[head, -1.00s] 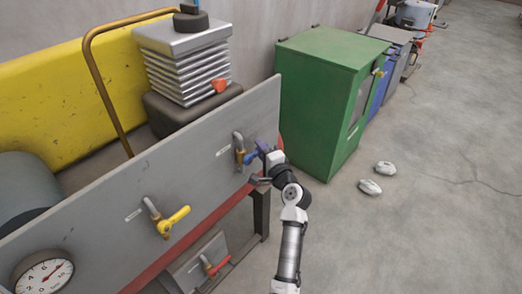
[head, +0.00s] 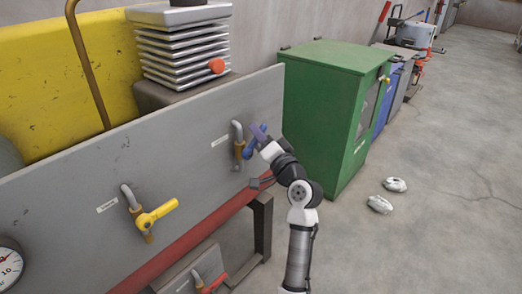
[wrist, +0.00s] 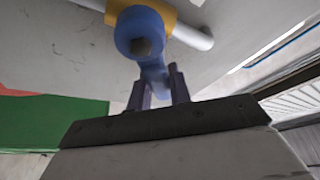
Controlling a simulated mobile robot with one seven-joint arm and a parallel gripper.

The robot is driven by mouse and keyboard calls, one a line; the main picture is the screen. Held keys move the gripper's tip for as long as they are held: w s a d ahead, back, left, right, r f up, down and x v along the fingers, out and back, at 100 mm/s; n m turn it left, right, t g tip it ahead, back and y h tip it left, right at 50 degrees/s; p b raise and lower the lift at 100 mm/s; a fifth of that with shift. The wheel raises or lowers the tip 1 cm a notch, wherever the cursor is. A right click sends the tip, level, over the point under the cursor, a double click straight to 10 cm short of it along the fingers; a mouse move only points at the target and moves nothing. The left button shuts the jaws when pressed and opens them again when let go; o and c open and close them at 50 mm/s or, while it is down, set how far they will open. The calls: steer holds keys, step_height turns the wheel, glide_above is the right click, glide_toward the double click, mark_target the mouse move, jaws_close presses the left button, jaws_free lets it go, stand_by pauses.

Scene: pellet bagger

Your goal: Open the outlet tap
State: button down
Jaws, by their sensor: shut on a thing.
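A tap with a blue lever handle (head: 250,150) and a brass body is on the grey panel (head: 90,185), near its right end. My gripper (head: 263,138) is shut on the blue handle, which slants up and to the right. In the wrist view, the blue handle (wrist: 146,45) runs down from its round hub between my two fingers (wrist: 160,88). A tap with a yellow handle (head: 158,212) is further left on the panel. Each tap has a small label beside it, too small to read. A red-handled tap (head: 211,284) sits low beneath the panel.
A green cabinet (head: 322,115) stands just right of the panel and my arm. Two pale lumps (head: 380,204) lie on the floor to the right. A dial gauge (head: 8,266) is at the panel's left. The floor at right is mostly clear.

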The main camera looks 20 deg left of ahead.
steer(key=shift+s+a+r+n+y+b, duration=0.1)
steer(key=shift+s+n+y+b, duration=0.1)
steer(key=shift+n+b, duration=0.25)
steer(key=shift+s+r+n+y+b, duration=0.1)
steer(key=shift+n+y+b, duration=0.1)
steer(key=shift+n+b, duration=0.2)
steer(key=c, duration=1.3)
jaws_free()
